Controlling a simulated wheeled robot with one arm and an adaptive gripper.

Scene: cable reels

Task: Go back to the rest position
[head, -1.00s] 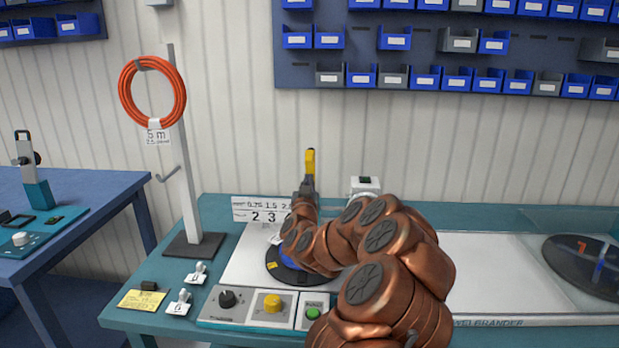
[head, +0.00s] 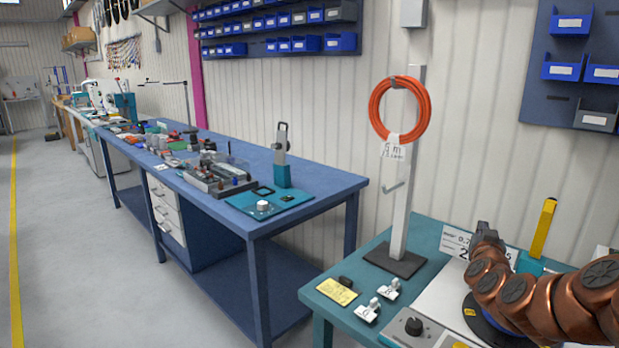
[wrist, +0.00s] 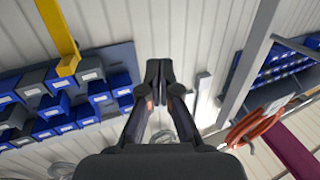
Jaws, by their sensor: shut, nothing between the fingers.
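My gripper (wrist: 158,82) points up toward the wall in the wrist view, its fingers together and nothing between them. In the head view my copper-coloured arm comes in from the lower right, and the dark gripper (head: 485,236) shows at its upper end, above the teal bench (head: 345,313). An orange cable coil (head: 428,108) hangs on a grey post to the left of the gripper, apart from it. The coil also shows at the right of the wrist view (wrist: 262,122). A yellow upright piece (head: 543,228) stands right of the gripper; it shows at the upper left of the wrist view (wrist: 66,42).
A long blue workbench (head: 330,184) with tools runs back along the wall at left. Blue bins (head: 323,42) hang on the wall. White clips and a yellow label (head: 336,291) lie at the teal bench's left end. The grey floor (head: 90,240) at far left is clear.

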